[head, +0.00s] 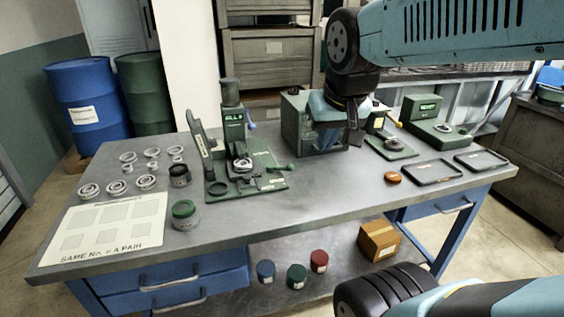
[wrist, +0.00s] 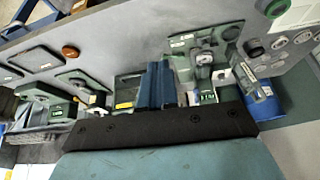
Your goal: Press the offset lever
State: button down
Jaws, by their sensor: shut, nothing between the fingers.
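My gripper (head: 354,140) is shut and empty, pointing down in front of the green box-shaped machine (head: 312,138) at the back of the bench. In the wrist view its two blue fingers (wrist: 158,68) lie together. The green grinder (head: 233,125) stands left of my gripper, with a blue-knobbed lever (head: 251,125) on its side and a green-knobbed handle (head: 290,167) at its base's right. A small green device (head: 392,145) with a yellow-tipped lever (head: 398,124) stands right of my gripper. I cannot read which is the offset lever. My gripper appears apart from all of these.
Several metal rings (head: 145,182) and two jars, one green-lidded (head: 184,214), lie at the left by a white sheet (head: 108,233). An orange disc (head: 393,178) and two dark trays (head: 432,171) lie at the right. Bare bench (head: 320,205) shows at front centre.

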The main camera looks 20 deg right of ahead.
aim_at(288, 167)
jog(key=w+a+f+m+g, duration=0.1)
jog(key=w+f+m, duration=0.1)
jog(key=w+f, duration=0.4)
jog(key=w+a+f+m+g+h, duration=0.1)
jog(key=w+f, duration=0.4)
jog(key=w, duration=0.8)
jog(key=shift+f+m, duration=0.35)
jog(key=shift+m, duration=0.35)
jog(key=x, duration=1)
jog(key=shift+s+d, duration=0.1)
jog(key=shift+w+d+f, duration=0.1)
jog(key=shift+w+d, duration=0.15)
jog(key=shift+w, duration=0.3)
jog(key=shift+w+d+f, duration=0.1)
jog(key=shift+w+d, duration=0.15)
jog(key=shift+w, duration=0.25)
jog(key=shift+w+d+f, duration=0.15)
jog(key=shift+w+d, duration=0.2)
jog(key=shift+w, duration=0.4)
